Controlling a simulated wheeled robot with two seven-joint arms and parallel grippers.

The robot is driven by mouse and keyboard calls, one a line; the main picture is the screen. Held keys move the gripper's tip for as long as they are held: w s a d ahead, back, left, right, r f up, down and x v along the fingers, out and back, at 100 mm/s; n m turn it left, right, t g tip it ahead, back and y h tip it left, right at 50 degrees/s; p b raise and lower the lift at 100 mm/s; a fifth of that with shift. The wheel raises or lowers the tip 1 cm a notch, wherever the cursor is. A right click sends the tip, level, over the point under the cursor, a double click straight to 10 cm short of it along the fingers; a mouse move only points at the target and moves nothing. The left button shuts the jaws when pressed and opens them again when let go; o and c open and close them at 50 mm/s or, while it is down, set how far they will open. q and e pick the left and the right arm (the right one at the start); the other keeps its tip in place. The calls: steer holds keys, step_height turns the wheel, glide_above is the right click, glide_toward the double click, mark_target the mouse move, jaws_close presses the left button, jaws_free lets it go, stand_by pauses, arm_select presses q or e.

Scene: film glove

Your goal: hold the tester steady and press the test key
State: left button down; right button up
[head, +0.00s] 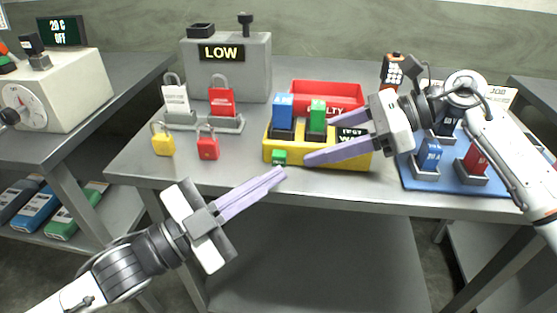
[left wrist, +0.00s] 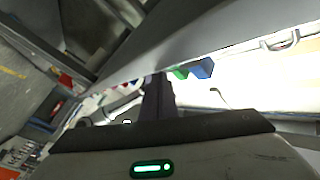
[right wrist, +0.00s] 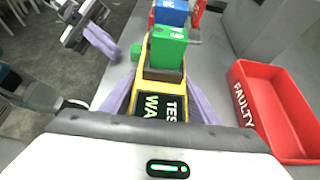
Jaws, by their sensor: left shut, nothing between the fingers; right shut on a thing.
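The yellow tester (head: 318,159) stands near the front edge of the table, with a blue block (head: 283,111) and a green block (head: 317,115) in its sockets and a dark display reading TEST WAIT. A small green key (head: 279,157) is on its front left end. My right gripper (head: 340,146) is shut on the tester; in the right wrist view its fingers lie along both sides of the tester (right wrist: 143,97). My left gripper (head: 282,173) is shut and empty, its tips close to the green key; I cannot tell whether they touch.
A red FAULTY bin (head: 328,93) stands behind the tester. A blue board (head: 420,182) with blocks lies to the right. A yellow padlock (head: 163,140) and a red padlock (head: 207,143) stand left, before a grey unit reading LOW (head: 255,80).

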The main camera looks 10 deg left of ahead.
arm_select(q)
steer(key=shift+w, duration=0.15)
stand_by(0.3)
steer(key=shift+w, duration=0.3)
steer(key=shift+w, duration=0.5)
stand_by(0.8)
steer(key=shift+s, duration=0.9)
steer(key=shift+s, duration=0.1)
steer(key=s, duration=0.5)
stand_by(0.5)
